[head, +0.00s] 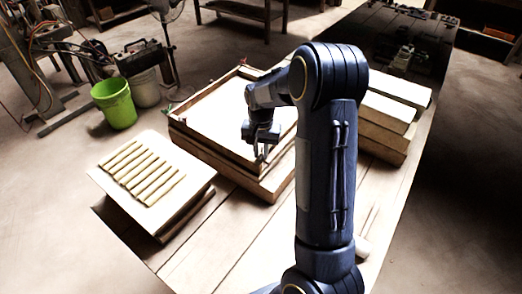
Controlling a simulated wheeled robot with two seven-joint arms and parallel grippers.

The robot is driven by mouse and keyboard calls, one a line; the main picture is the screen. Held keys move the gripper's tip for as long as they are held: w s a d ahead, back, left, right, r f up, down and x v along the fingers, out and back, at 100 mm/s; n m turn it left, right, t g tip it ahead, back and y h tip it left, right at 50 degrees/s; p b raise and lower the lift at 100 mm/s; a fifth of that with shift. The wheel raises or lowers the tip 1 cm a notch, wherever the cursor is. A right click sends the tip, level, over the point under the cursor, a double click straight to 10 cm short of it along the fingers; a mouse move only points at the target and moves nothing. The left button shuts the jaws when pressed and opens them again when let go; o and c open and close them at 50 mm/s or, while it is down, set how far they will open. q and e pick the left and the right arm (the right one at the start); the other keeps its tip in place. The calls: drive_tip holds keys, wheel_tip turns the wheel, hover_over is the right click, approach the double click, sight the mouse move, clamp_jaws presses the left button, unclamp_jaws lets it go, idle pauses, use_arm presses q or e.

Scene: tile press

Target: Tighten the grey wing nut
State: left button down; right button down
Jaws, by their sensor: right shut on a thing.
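The tile press is a stack of wooden boards and frames (222,163) on the bench, with a pale top panel. The nut itself is too small and too dark to make out between the fingers. My right arm hides the right side of the press. My left gripper is out of view.
A board with several tan strips (142,172) lies left of the press. Stacked wooden blocks (391,120) stand to the right, behind my arm. The bench front (215,245) is mostly clear. A green bucket (114,103) stands on the floor.

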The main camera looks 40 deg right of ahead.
sight(261, 154)
drive_tip(key=m, duration=0.4)
drive_tip(key=shift+m+p, duration=0.3)
idle(0.3)
drive_tip(key=c, duration=1.4)
unclamp_jaws()
drive_tip(key=shift+o, duration=0.2)
wheel_tip(261, 154, up, 7)
drive_tip(key=shift+f, duration=0.1)
drive_tip(key=shift+r, duration=0.5)
